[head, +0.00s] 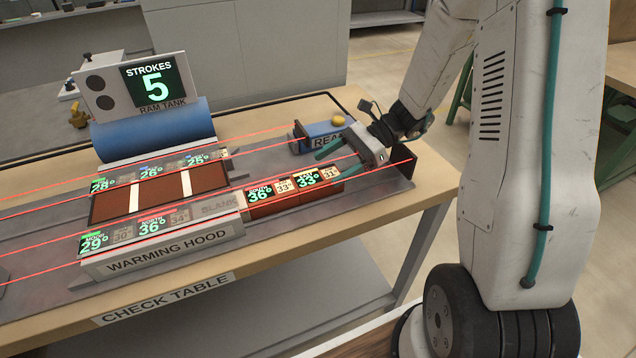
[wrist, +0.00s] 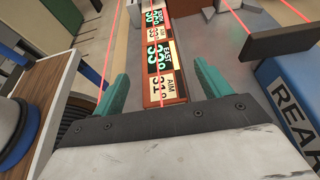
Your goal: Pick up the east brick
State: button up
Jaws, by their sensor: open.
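The east brick (head: 316,194) is red-brown, with a lit label reading EAST 33 and a paler plate reading AIM 31. It lies on the grey track at the right end of a short row, touching or nearly touching the south brick (head: 262,208), labelled 36. In the wrist view the east brick (wrist: 152,86) shows between my two teal fingers. My gripper (head: 333,164) is open and empty, close to the brick's right end in the head view. It also shows in the wrist view (wrist: 162,72), one finger to each side of the brick. Its height above the brick is unclear.
The warming hood (head: 160,256) stands left of the row. A blue ram tank (head: 150,130) with a STROKES 5 display (head: 155,82) is behind it. A blue labelled box (head: 322,130) sits behind my gripper. Red beam lines cross above the table (head: 420,192).

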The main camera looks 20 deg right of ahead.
aim_at(308, 179)
jog(key=x, duration=0.4)
jog(key=shift+a, duration=0.35)
jog(key=shift+c, duration=0.3)
jog(key=c, duration=1.4)
